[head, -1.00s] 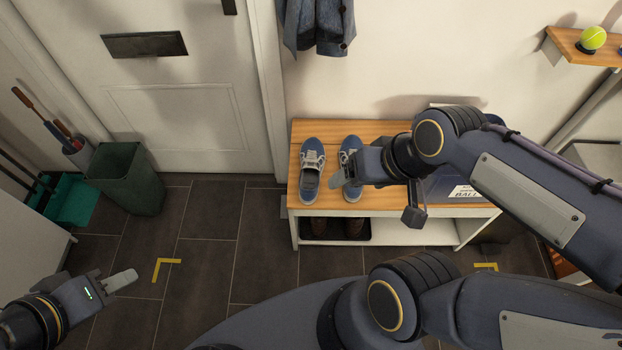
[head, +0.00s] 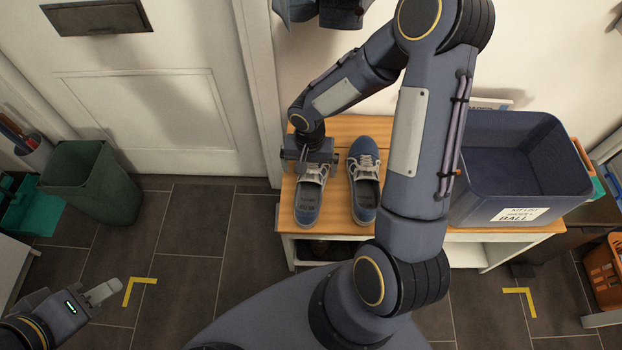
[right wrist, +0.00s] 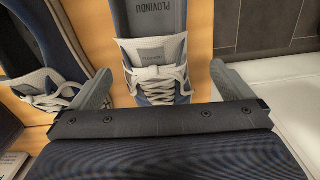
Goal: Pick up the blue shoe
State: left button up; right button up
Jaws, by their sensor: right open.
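Two blue shoes with pale laces stand side by side on the wooden bench top: the left shoe (head: 308,200) and the right shoe (head: 364,185). My right gripper (head: 310,168) is over the front part of the left shoe and hides its toe in the head view. In the right wrist view its open fingers lie on either side of this shoe (right wrist: 152,58) near the laces, with nothing clamped. The other shoe (right wrist: 35,70) lies left of the fingers there. My left gripper (head: 100,292) is low at the left, away from the bench; its opening is unclear.
The bench (head: 340,131) stands against the wall. A dark blue bin (head: 525,165) with a label sits on its right part. A green waste bin (head: 92,185) is on the floor by the door. An orange basket (head: 605,270) is at the far right.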

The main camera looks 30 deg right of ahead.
jog(key=f, duration=0.3)
jog(key=f+b, duration=0.1)
jog(key=f, duration=0.1)
jog(key=shift+d, duration=0.25)
jog(key=c, duration=1.3)
jog(key=shift+r, duration=0.2)
